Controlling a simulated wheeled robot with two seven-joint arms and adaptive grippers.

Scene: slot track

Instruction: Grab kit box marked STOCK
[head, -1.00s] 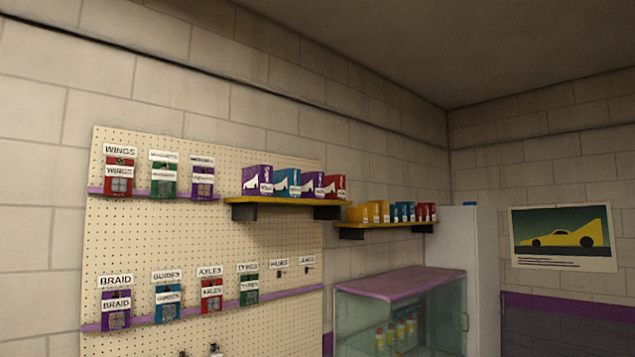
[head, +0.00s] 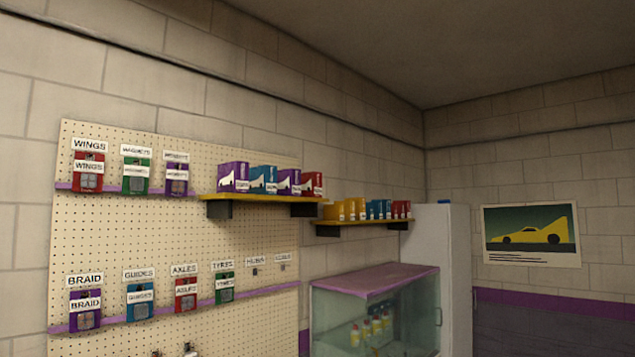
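Several kit boxes stand in a row on a yellow shelf (head: 262,199) on the wall: a purple box (head: 232,177), a blue box (head: 263,180), a second purple box (head: 289,182) and a red box (head: 312,184). Each has a white car shape and a small label whose lettering is too small to read, so I cannot tell which is marked STOCK. A second yellow shelf (head: 352,226), further right, holds smaller yellow, blue and red boxes (head: 378,209). Neither of my grippers is in view.
A pegboard (head: 150,235) carries labelled part packets such as BRAID (head: 86,305) and WINGS (head: 88,172). Below the shelves stands a glass cabinet (head: 375,310) with bottles. A tall white cabinet (head: 440,260) and a car poster (head: 530,236) are to the right.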

